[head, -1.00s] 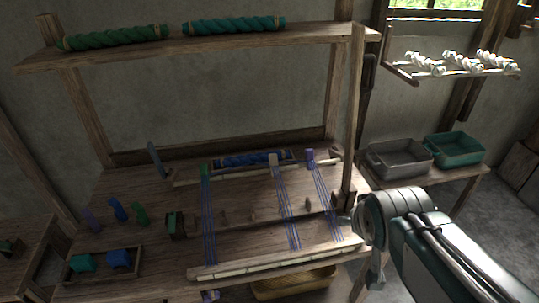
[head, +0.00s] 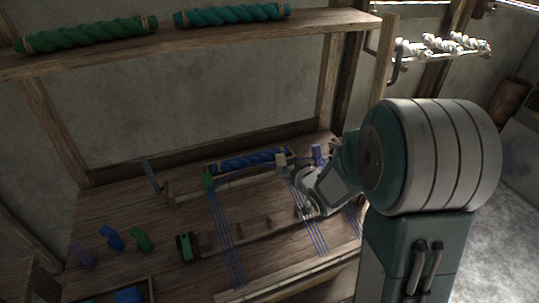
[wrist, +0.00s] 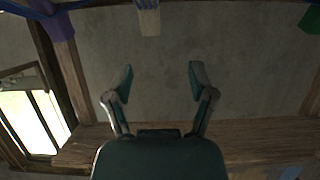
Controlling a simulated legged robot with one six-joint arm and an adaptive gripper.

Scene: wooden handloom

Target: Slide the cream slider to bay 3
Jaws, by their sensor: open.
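The cream slider (head: 281,160) stands on the loom's back rail with blue threads running from it toward the front. The green slider (head: 208,181) is to its left and the purple slider (head: 316,152) to its right. My gripper (head: 303,200) is over the loom, just in front of and right of the cream slider, and partly hides its threads. In the wrist view my gripper (wrist: 158,80) is open and empty. The cream slider (wrist: 148,18) shows at the top edge there, apart from the fingers. No bay numbers are readable.
Small wooden pegs (head: 268,221) stand on the front rail. A dark blue yarn roll (head: 250,160) lies behind the sliders. Coloured pieces (head: 112,238) lie at the left. An upper shelf (head: 100,52) holds green and teal rolls.

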